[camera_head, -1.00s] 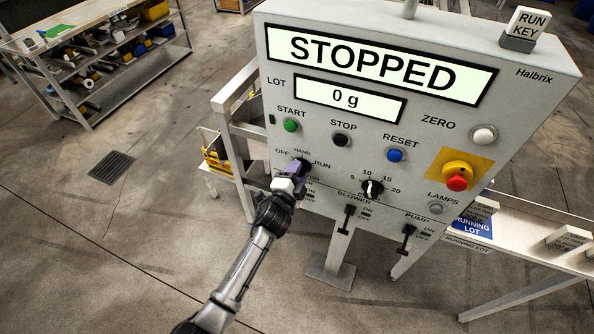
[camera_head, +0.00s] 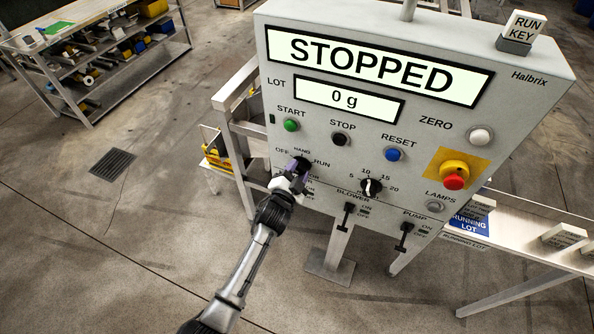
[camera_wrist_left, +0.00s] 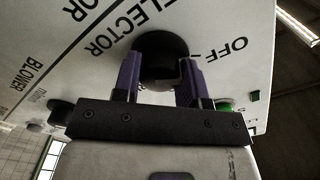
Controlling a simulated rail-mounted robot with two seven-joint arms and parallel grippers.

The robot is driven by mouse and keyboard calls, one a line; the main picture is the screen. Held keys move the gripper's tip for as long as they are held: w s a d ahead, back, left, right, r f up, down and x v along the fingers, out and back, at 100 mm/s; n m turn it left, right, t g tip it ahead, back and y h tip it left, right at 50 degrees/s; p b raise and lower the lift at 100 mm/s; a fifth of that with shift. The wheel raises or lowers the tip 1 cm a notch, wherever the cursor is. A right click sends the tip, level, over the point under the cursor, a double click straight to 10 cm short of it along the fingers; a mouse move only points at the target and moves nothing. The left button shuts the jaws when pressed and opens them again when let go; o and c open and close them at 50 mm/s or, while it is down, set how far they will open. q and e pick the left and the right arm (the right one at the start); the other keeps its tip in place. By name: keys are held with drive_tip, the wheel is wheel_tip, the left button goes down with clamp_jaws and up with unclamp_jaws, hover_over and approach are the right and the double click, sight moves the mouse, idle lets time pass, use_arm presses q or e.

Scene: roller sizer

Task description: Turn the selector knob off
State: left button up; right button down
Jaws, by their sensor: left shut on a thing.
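The black selector knob (camera_head: 301,162) is on the lower left of the grey control panel (camera_head: 345,127), with OFF, HAND and RUN marked around it. My left gripper (camera_head: 296,178) reaches it from below, its purple fingers shut on the knob. In the left wrist view, the fingers (camera_wrist_left: 161,78) stand on either side of the black knob (camera_wrist_left: 163,45), and the OFF label (camera_wrist_left: 226,48) is to its right. The fingers partly hide the knob, so I cannot tell which mark it points to. My right gripper is not in view.
A green start button (camera_head: 291,125), a numbered dial (camera_head: 370,187) and the blower switch (camera_head: 347,214) are near the knob. A red emergency button (camera_head: 454,176) is farther right.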

use_arm(q)
drive_tip(key=o, duration=0.9)
drive_tip(key=shift+o, duration=0.2)
drive_tip(key=p+v, duration=0.1)
drive_tip(key=v, duration=1.2)
drive_tip(key=shift+s+p, duration=0.4)
drive_tip(key=shift+a+f, duration=0.1)
drive_tip(key=shift+a, duration=0.05)
